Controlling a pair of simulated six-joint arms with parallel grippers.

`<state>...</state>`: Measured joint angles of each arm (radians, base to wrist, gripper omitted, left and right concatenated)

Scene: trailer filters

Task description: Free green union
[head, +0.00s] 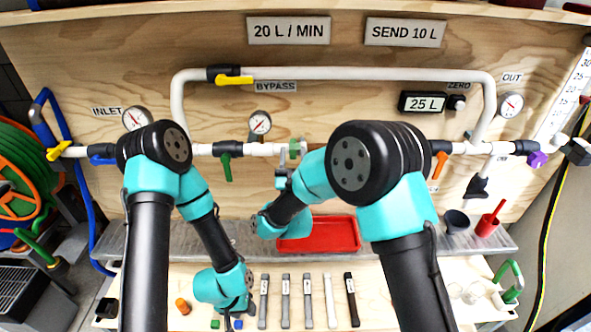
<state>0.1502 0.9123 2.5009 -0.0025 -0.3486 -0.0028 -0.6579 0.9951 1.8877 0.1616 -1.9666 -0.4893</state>
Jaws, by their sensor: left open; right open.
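The green union (295,147) sits on the white pipe run near the middle of the board, right of a green-handled valve (226,166). My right gripper (284,172) is open just below the union, pointing up towards it. I cannot tell whether its fingers touch the union. My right arm hides the pipe just right of the union. My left gripper (235,314) is open, low over the bench at the front, pointing down. It is well away from the union.
A red tray (340,235) lies on the metal shelf below the pipes. Several labelled tools (308,300) lie in a row on the bench. A dark cup (456,222) and a red cup (487,226) stand at the right. Yellow-handled valves and gauges stick out from the board.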

